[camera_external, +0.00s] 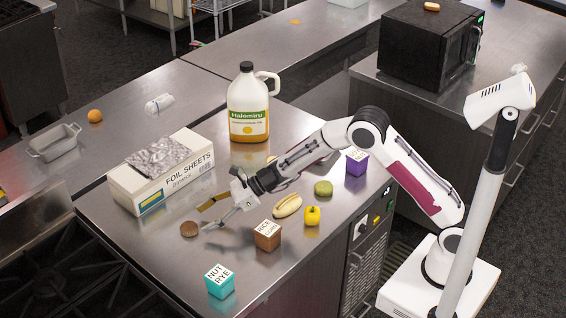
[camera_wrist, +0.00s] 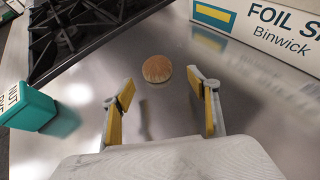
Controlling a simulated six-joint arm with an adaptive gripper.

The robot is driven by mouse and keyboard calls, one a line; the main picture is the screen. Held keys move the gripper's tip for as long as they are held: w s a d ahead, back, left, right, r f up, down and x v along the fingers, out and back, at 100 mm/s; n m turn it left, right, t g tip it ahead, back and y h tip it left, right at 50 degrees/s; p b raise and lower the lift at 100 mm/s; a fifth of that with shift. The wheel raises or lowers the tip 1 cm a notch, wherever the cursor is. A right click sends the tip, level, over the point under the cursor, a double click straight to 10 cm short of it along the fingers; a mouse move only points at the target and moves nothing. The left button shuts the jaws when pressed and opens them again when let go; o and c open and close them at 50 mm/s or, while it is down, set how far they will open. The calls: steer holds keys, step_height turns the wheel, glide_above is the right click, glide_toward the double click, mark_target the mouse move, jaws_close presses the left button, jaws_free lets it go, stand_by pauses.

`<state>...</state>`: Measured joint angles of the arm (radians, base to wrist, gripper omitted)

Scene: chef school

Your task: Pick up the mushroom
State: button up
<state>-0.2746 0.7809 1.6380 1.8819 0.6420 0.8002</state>
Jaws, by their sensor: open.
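A round brown mushroom (camera_external: 190,229) rests on the steel counter, left of my gripper (camera_external: 209,216). In the wrist view the mushroom (camera_wrist: 157,68) shows as a tan, domed cap; any stem is hidden. It lies ahead of my gripper (camera_wrist: 161,98), roughly centred between the two fingers and beyond their tips. My gripper is open and empty, with its fingers spread low over the counter. The mushroom is apart from both fingers.
A foil sheets box (camera_external: 165,172) stands behind the mushroom. A teal nut rye box (camera_external: 220,281) and brown rice box (camera_external: 268,235) are nearer the front. A bun (camera_external: 287,205), yellow pepper (camera_external: 312,215) and jug (camera_external: 248,107) stand rightward. Counter around the mushroom is clear.

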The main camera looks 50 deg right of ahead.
mark_target(194, 224)
steer(key=shift+a+r+x, duration=0.15)
steer(key=shift+x, duration=0.75)
steer(key=shift+a+r+x, duration=0.15)
steer(key=shift+x, duration=0.75)
steer(key=shift+w+a+f, duration=0.25)
steer(key=shift+a+f, duration=0.1)
steer(key=shift+a, duration=0.2)
steer(key=c, duration=1.1)
